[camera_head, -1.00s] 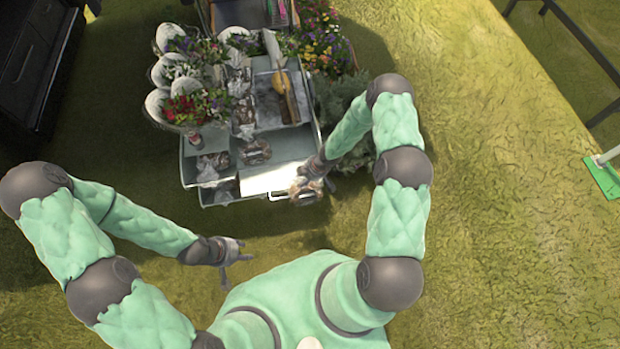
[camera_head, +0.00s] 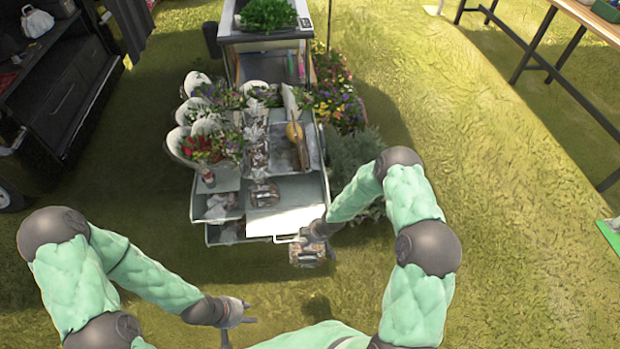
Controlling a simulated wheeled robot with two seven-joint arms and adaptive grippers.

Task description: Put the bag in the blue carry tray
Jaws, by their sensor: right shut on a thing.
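My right gripper (camera_head: 312,238) is shut on a small brown-patterned bag (camera_head: 308,257). It holds the bag at the front right corner of the tiered cart, just in front of its lower edge. The cart's trays look grey-blue; the lower front tray (camera_head: 298,190) has bare room beside a similar brown bag (camera_head: 265,194). I cannot tell which tray is the blue carry tray. My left gripper (camera_head: 240,318) is open and empty, low over the grass in front of the cart and apart from it.
Flower pots (camera_head: 198,140) crowd the cart's left side, and flowering plants (camera_head: 340,100) stand at its right. A yellow-and-brown tool (camera_head: 297,140) lies in the upper tray. A dark cabinet (camera_head: 65,75) stands at left and a long table (camera_head: 545,70) at the upper right. Grass between is open.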

